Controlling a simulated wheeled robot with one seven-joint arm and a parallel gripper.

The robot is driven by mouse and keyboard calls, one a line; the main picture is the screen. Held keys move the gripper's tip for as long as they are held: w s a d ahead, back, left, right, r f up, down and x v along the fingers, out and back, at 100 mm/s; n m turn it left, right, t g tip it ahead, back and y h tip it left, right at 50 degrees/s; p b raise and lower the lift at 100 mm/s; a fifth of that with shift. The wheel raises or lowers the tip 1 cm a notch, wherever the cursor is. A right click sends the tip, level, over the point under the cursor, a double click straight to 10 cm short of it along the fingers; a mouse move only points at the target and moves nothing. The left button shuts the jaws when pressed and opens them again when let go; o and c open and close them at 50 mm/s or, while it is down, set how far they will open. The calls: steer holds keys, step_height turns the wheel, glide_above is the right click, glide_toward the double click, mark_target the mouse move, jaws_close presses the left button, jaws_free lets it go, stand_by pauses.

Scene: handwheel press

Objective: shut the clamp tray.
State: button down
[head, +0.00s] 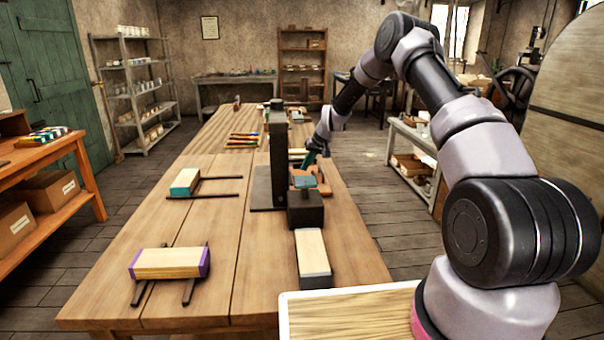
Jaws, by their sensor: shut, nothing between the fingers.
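Several wooden, tray-like pieces lie on the workbench (220,270), and I cannot tell for sure which is the clamp tray. A wooden piece with purple ends (165,263) rests across two dark rails at the front left. A piece with a teal end (185,182) sits by two dark rails farther back. A pale wooden piece with a grey front (312,252) lies in front of a dark block (305,210). My gripper (308,162) is shut and empty, low over the bench just beyond that block and right of the dark upright post (278,155). Its fingertips are small and partly unclear.
The dark post stands on a flat base left of my gripper. A wooden board with a pale rim (350,315) is at the front right. The bench's left middle is mostly clear.

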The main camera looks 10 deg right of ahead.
steer(key=v, duration=0.7)
steer(key=w+d+f+m+t, duration=0.1)
steer(key=w+d, duration=0.1)
steer(key=d, duration=0.5)
steer(key=w+d+f+m+t, duration=0.1)
steer(key=w+d+f, duration=0.1)
steer(key=d, duration=0.6)
steer(key=x, duration=0.9)
steer(key=shift+a, duration=0.15)
steer(key=a, duration=0.1)
steer(key=w+a, duration=0.1)
steer(key=a, duration=0.1)
steer(key=shift+a+f, duration=0.1)
steer(key=shift+f, duration=0.15)
steer(key=shift+w+a, duration=0.15)
steer(key=shift+a, duration=0.35)
